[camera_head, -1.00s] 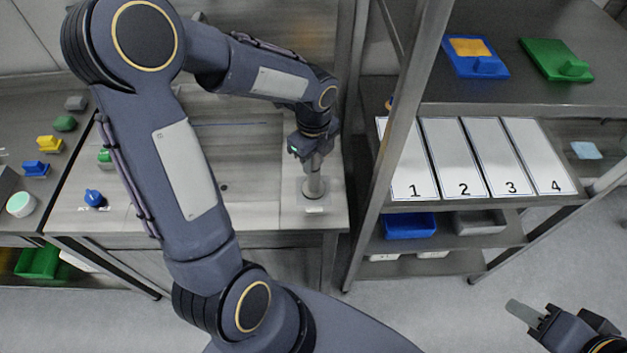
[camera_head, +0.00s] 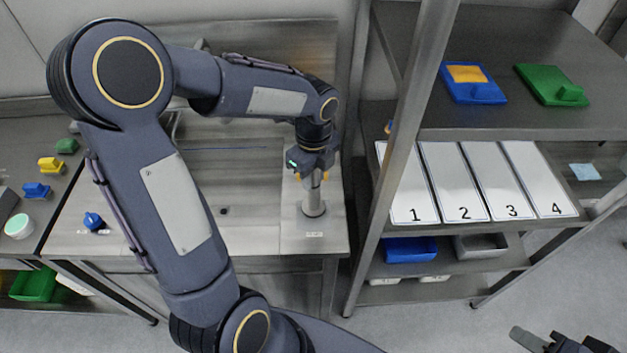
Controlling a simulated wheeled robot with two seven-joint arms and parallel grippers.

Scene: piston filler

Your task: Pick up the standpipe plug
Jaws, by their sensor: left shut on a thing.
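The standpipe plug (camera_head: 312,198) is a grey metal upright pipe with a wider round base, at the right end of the steel sink bench (camera_head: 265,240). My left gripper (camera_head: 315,176) is shut on its upper part from above, with orange-tipped fingers at either side. The plug looks upright. I cannot tell whether its base touches the bench. My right gripper (camera_head: 522,339) is at the bottom right edge, partly cut off, away from the plug, and its jaw state is unclear.
A steel rack (camera_head: 487,124) stands right of the plug, its post close to my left gripper. It bears numbered white cards, blue and green blocks and bins. A blue valve knob (camera_head: 93,221) is at the bench's left. Several small blocks lie on the left counter.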

